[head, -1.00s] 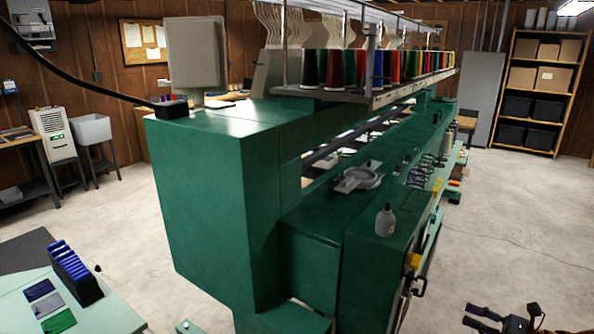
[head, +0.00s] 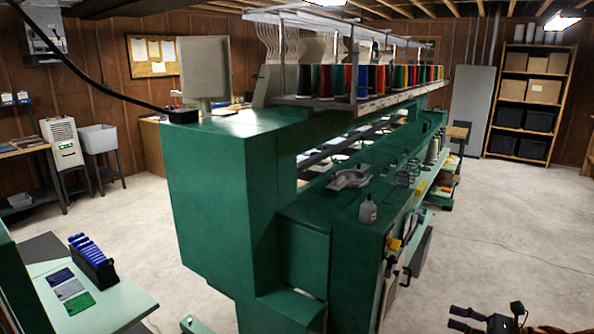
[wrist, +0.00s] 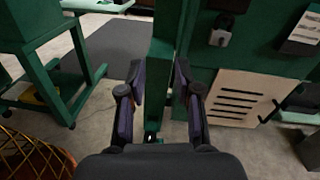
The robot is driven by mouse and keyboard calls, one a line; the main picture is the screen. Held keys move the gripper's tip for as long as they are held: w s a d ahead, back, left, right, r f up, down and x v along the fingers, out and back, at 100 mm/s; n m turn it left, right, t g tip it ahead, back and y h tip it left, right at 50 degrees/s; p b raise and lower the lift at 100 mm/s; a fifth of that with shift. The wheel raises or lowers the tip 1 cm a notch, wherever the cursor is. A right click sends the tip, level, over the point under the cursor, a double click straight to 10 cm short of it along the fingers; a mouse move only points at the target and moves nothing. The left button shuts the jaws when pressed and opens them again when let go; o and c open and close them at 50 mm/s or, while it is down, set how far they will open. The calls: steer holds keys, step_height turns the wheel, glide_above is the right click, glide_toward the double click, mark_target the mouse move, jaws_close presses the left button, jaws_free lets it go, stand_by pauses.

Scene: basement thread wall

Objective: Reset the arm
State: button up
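My gripper (head: 461,319) shows at the lower right corner of the head view, low over the concrete floor, with its two dark fingers apart. In the wrist view my gripper (wrist: 159,85) has its fingers spread, with nothing held between them. A green upright part of a machine frame (wrist: 160,75) shows beyond the gap; I cannot tell how far off it is. The large green embroidery machine (head: 225,200) stands left of my gripper in the head view, with clear floor between them there.
A pale green table (head: 110,312) with a rack of blue items (head: 92,258) is at lower left. A shelf with boxes (head: 528,105) stands at the back right. The floor (head: 500,220) on the right is open.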

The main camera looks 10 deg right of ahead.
steer(key=a+r+n+g, duration=0.5)
steer(key=a+r, duration=0.1)
steer(key=a, duration=0.6)
steer(key=a+r+n+g, duration=0.5)
steer(key=a+r, duration=0.2)
steer(key=a, duration=0.6)
steer(key=s+a+r+n+g+h, duration=0.2)
steer(key=s+a+n+g+h, duration=0.3)
steer(key=s+a, duration=0.6)
steer(key=s+d+f+n+t+h, duration=0.1)
steer(key=s+d+n+h, duration=0.1)
steer(key=s, duration=0.4)
steer(key=s+d+f+n+h, duration=0.2)
steer(key=s+n+h, duration=0.1)
steer(key=s, duration=0.4)
steer(key=s+d+f+n+t+h, duration=0.1)
steer(key=s+d+f+n+h, duration=0.1)
steer(key=s, duration=0.5)
steer(key=n+h, duration=0.1)
steer(key=h, duration=0.1)
steer(key=shift+s+n+t+h, duration=0.25)
steer(key=shift+n+t+h, duration=0.05)
